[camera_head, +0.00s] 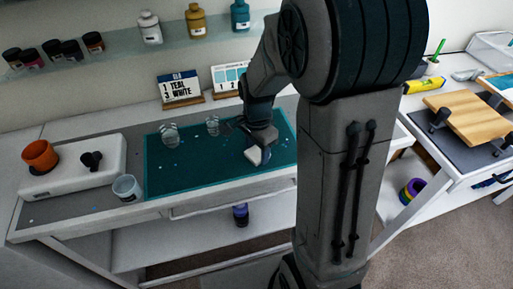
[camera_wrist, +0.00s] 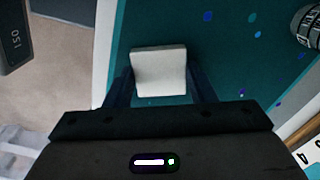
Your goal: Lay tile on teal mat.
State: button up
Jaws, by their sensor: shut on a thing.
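A small white square tile (camera_wrist: 160,72) is between the fingers of my gripper (camera_wrist: 160,92) in the wrist view. In the head view the tile (camera_head: 254,156) shows under my gripper (camera_head: 258,146), over the right part of the teal mat (camera_head: 190,180). The gripper is shut on the tile. I cannot tell whether the tile touches the mat or is held just above it. The mat (camera_wrist: 225,60) also shows behind the tile in the wrist view, with coloured spots on it. My arm hides the mat's right end in the head view.
Clear cups (camera_head: 169,134) stand at the mat's back edge. A translucent cup (camera_head: 126,188) stands at its left front corner. A white scale-like box (camera_head: 75,167) with an orange cup (camera_head: 40,155) is at left. Sign cards (camera_head: 180,88) stand behind. The mat's front middle is bare.

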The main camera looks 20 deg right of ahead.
aim_at(257, 152)
jog(key=shift+f, duration=0.2)
jog(key=o, duration=1)
notch_tip(257, 152, up, 12)
jog(key=s+n+t, duration=0.1)
jog(key=s+n, duration=0.3)
jog(key=s+n+t, duration=0.1)
jog(key=s+n, duration=0.4)
jog(key=s+n+t, duration=0.1)
jog(key=s+n, duration=0.3)
jog(key=shift+s+r+n, duration=0.25)
jog(key=shift+s+n, duration=0.05)
